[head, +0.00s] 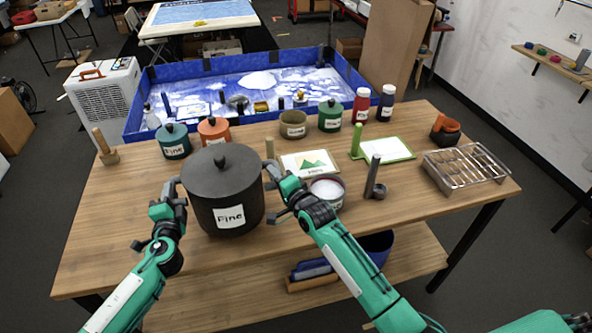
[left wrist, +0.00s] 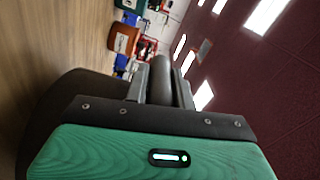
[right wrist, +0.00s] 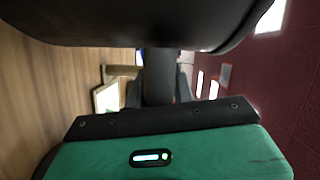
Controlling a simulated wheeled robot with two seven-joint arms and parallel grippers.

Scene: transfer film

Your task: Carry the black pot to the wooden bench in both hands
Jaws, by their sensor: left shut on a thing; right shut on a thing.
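The black pot (head: 224,205) has a lid with a round knob and a white label reading "Fine". It is upright at the near left part of the wooden bench (head: 110,220). I cannot tell whether its base touches the bench top. My left gripper (head: 172,190) is shut on the pot's left side handle, and a dark bar shows between its jaws in the left wrist view (left wrist: 166,82). My right gripper (head: 275,180) is shut on the right side handle, also seen between the jaws in the right wrist view (right wrist: 160,78). The fingers mostly hide both handles.
Behind the pot stand a green jar (head: 174,142) and an orange jar (head: 214,131). A picture card (head: 306,163) and a white-filled bowl (head: 327,190) lie right of it. A clear rack (head: 465,168) stands far right. The bench's left front is clear.

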